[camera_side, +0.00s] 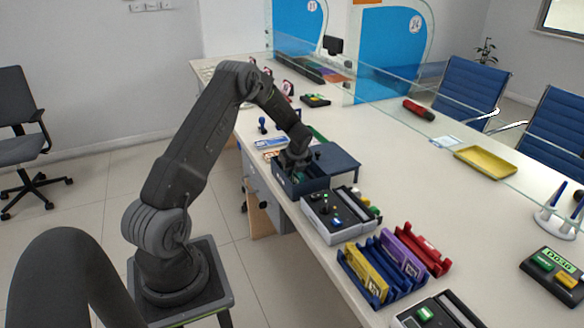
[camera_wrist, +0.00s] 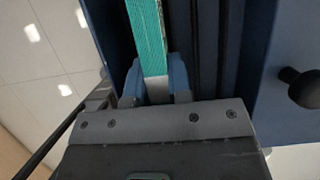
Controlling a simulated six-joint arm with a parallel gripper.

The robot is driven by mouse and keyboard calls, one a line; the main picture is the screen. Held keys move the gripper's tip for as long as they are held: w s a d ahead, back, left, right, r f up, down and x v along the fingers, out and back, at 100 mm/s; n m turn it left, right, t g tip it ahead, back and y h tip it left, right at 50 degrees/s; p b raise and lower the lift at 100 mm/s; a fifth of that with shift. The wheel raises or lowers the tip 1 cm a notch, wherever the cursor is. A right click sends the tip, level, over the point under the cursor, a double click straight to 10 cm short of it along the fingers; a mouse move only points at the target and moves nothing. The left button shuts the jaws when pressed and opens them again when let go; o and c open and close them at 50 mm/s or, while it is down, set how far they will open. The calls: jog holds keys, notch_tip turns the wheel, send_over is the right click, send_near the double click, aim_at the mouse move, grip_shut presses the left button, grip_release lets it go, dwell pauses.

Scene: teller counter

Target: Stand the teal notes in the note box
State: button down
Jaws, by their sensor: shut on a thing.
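My gripper (camera_side: 293,163) is low over an open dark blue box (camera_side: 306,188), which looks like the note box. In the wrist view, my gripper (camera_wrist: 154,82) is shut on the teal notes (camera_wrist: 147,35), a narrow upright bundle seen edge-on between the two blue fingers. The notes are between the dark walls of the box (camera_wrist: 262,35), beside dark divider strips to their right. Their lower edge is hidden, so I cannot tell if they touch the box floor.
The counter's right middle is mostly clear.

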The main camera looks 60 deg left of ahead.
jog(key=shift+f, duration=0.55)
jog(key=c, duration=1)
grip_release()
jog(key=shift+o, duration=0.2)
jog(key=shift+r, duration=0.1)
jog(key=shift+r, duration=3.4)
